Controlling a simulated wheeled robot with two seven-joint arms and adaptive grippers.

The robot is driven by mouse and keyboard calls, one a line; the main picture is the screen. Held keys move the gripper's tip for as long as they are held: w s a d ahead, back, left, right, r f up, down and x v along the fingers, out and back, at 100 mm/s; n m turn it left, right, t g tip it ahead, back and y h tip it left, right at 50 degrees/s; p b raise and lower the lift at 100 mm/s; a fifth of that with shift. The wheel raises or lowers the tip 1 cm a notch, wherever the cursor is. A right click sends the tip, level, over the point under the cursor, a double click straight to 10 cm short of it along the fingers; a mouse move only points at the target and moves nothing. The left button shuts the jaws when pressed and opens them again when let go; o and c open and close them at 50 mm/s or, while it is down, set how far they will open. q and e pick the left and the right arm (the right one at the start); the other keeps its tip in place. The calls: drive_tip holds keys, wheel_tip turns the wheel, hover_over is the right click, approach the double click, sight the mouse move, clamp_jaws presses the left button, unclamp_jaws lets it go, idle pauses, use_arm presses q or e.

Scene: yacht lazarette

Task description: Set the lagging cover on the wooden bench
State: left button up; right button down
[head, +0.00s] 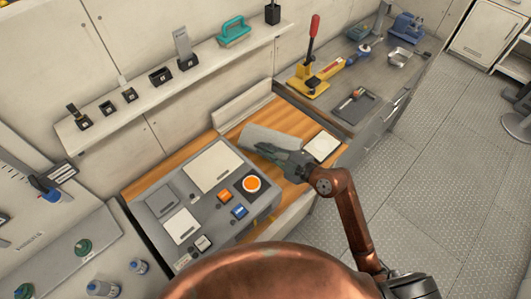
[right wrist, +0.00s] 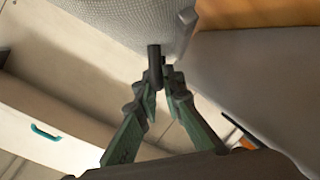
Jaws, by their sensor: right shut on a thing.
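The lagging cover (head: 268,136) is a pale grey, rounded, woven-looking piece over the wooden bench (head: 236,128), behind the grey control console. In the right wrist view its woven surface (right wrist: 125,18) fills the top, right at the fingertips. My right gripper (head: 264,149) reaches in from the right and is shut on the near side of the cover; its closed fingers (right wrist: 160,70) also show in the right wrist view. Part of the cover's near edge is hidden behind the gripper. I cannot tell whether the cover touches the wood. My left gripper is out of view.
The grey console (head: 160,197) with an orange button takes up the bench's left part. A white square plate (head: 321,147) lies to the right of the cover. A yellow press with a red lever (head: 310,75) stands on the metal counter behind. A wall shelf (head: 205,68) holds several small items.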

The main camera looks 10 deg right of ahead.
drive_tip(key=w+f, duration=0.1)
drive_tip(key=f, duration=0.1)
drive_tip(key=w+f+b, duration=0.1)
drive_tip(key=w+f, duration=0.1)
drive_tip(key=shift+w+d+b, duration=0.15)
drive_tip(key=shift+d+b, duration=0.05)
drive_tip(key=shift+b, duration=0.1)
drive_tip(key=f, duration=0.1)
drive_tip(key=f+b, duration=0.2)
drive_tip(key=f, duration=0.1)
drive_tip(key=shift+w+d+f, duration=0.1)
drive_tip(key=shift+w, duration=0.2)
drive_tip(key=shift+r, duration=0.2)
drive_tip(key=c, duration=2.1)
unclamp_jaws()
drive_tip(key=shift+s, duration=0.1)
drive_tip(key=p+v, duration=0.2)
drive_tip(key=v, duration=1)
